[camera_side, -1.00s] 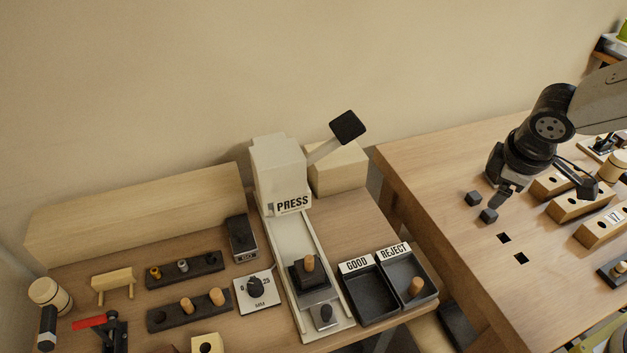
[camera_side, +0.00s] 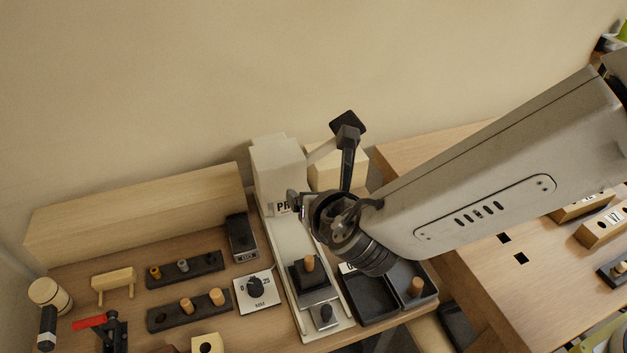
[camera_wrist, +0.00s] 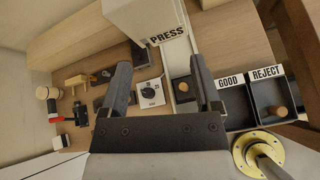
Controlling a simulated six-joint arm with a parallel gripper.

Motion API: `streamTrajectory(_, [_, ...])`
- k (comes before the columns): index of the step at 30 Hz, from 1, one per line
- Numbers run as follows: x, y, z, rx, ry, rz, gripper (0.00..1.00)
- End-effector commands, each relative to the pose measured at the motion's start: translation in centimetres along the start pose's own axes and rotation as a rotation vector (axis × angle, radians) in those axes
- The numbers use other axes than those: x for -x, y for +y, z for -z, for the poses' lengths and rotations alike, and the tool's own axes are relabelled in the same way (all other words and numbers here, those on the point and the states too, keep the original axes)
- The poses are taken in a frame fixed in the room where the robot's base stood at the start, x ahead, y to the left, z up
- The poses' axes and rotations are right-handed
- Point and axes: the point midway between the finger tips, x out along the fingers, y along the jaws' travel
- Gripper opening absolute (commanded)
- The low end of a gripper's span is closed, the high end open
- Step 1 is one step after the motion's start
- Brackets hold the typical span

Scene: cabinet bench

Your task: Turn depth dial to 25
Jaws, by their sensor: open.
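The depth dial (camera_side: 256,287) is a black round knob on a white square plate with numbers, 25 at its right side, on the bench left of the press rail. It also shows in the wrist view (camera_wrist: 149,91), between the finger lines and beyond them. My gripper (camera_wrist: 157,80) is open and empty, its two dark fingers apart. In the side view my wrist hangs in front of the press (camera_side: 275,165), above and to the right of the dial; its fingertips are hard to make out there. The dial's exact setting is too small to read.
The press rail (camera_side: 333,332) carries a dark block with a wooden peg. The GOOD and REJECT trays (camera_side: 372,306) stand right of it, partly behind my arm. A dark peg holder (camera_side: 170,318) lies left of the dial. A small dark box (camera_side: 241,236) stands behind it.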

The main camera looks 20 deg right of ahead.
Motion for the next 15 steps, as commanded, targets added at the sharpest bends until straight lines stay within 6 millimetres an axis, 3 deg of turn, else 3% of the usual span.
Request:
streamTrajectory(3, [1.1,3.6,1.7,0.145,-0.039,-0.102,0.81])
streamTrajectory(10, [3.3,9.0,4.5,0.361,-0.115,-0.264,0.81])
streamTrajectory(15, [1.7,8.4,7.1,0.371,-0.117,-0.266,0.81])
